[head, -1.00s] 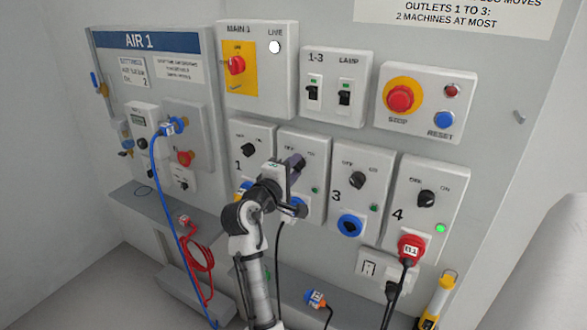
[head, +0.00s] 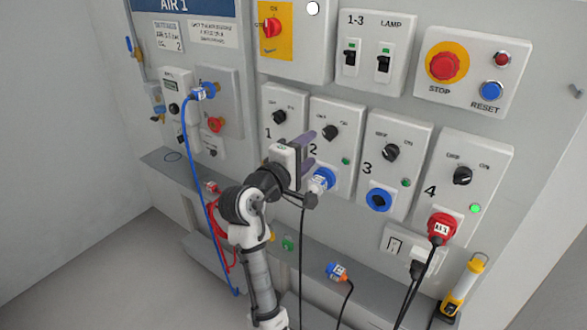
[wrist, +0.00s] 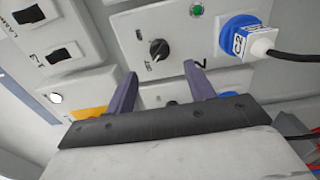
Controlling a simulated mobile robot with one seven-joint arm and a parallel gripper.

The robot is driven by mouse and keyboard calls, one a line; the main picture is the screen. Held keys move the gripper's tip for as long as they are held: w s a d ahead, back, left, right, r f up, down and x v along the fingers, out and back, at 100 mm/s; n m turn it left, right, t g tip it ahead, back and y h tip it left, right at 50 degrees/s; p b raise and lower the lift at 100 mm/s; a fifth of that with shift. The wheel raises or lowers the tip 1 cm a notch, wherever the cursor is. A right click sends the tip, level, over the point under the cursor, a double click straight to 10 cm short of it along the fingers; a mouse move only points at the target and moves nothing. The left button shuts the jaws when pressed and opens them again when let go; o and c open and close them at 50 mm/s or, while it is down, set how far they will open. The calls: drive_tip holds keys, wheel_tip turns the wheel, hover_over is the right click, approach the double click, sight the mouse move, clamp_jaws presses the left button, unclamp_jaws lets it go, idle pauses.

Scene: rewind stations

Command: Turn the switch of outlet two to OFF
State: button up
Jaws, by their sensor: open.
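The outlet two switch is a black rotary knob (head: 330,132) on a white panel (head: 352,118), between its OFF and ON labels. It also shows in the wrist view (wrist: 158,48), ahead of my fingertips; its exact pointing is hard to read. My gripper (head: 308,150) is open and empty, in front of the lower left of this panel. Its two purple fingers also show in the wrist view (wrist: 163,78), apart from the knob. The panel's small lamp (head: 345,161) is dull green.
Similar knobs for outlets one (head: 279,117), three (head: 391,152) and four (head: 462,175) stand on either side. Outlet four's lamp (head: 476,209) is bright green and a red plug (head: 442,228) is in it. A red stop button (head: 446,66) is above. Cables hang below.

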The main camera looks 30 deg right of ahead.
drive_tip(key=b+v, duration=0.1)
drive_tip(key=v, duration=0.5)
idle(0.3)
